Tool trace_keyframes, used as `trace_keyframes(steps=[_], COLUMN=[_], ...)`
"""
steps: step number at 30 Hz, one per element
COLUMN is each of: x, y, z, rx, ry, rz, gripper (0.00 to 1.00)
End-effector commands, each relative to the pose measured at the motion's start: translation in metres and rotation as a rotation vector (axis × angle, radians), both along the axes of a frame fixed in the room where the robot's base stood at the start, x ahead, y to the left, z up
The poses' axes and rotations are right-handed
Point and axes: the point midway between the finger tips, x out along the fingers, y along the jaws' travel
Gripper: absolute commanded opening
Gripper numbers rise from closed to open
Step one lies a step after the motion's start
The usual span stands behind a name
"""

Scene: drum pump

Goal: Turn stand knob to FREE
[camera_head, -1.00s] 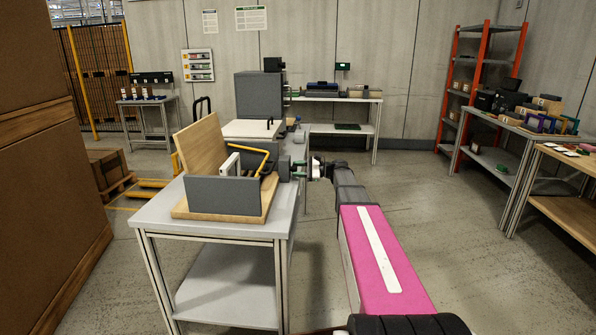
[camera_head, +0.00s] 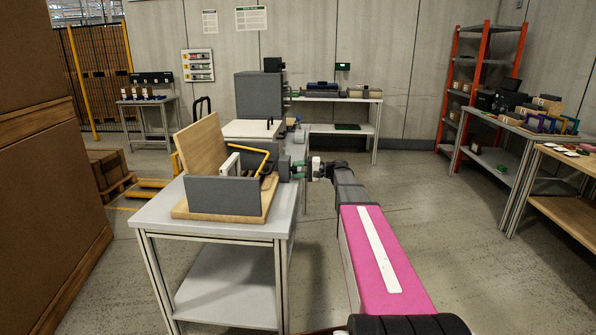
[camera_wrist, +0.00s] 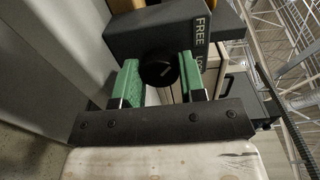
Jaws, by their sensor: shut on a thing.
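The stand knob (camera_wrist: 158,70) is a round black knob in the wrist view, in front of a dark block (camera_wrist: 150,32) with the white word FREE and a partly hidden second word on its side. My gripper (camera_wrist: 158,82) has green finger pads on both sides of the knob and is shut on it. In the head view my gripper (camera_head: 298,170) is at the right side of the stand (camera_head: 222,196), a grey box-like fixture on a wooden board. The knob is too small to make out there. I cannot tell which word the knob points to.
The stand sits on a grey-topped table (camera_head: 160,211) with a lower shelf. A wooden panel (camera_head: 197,155) and a yellow bar (camera_head: 256,150) rise from the fixture. A grey box (camera_head: 259,95) stands behind it. Open floor lies to the right of the table.

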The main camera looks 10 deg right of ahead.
Motion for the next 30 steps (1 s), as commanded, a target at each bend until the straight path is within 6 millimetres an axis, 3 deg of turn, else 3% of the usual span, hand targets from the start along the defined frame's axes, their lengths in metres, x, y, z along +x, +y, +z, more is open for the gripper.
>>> trace_keyframes(steps=[17,18,20,30], x=[-0.0010,-0.0010,-0.0010,-0.0009], y=[-0.0005,-0.0005,-0.0004,-0.0021], z=[-0.0008,-0.0008,-0.0009,-0.0002], rx=[-0.012,-0.012,-0.012,-0.010], ry=[-0.033,-0.033,-0.033,-0.033], rz=[0.001,0.001,0.001,0.000], gripper=[0.14,0.41,0.60,0.63])
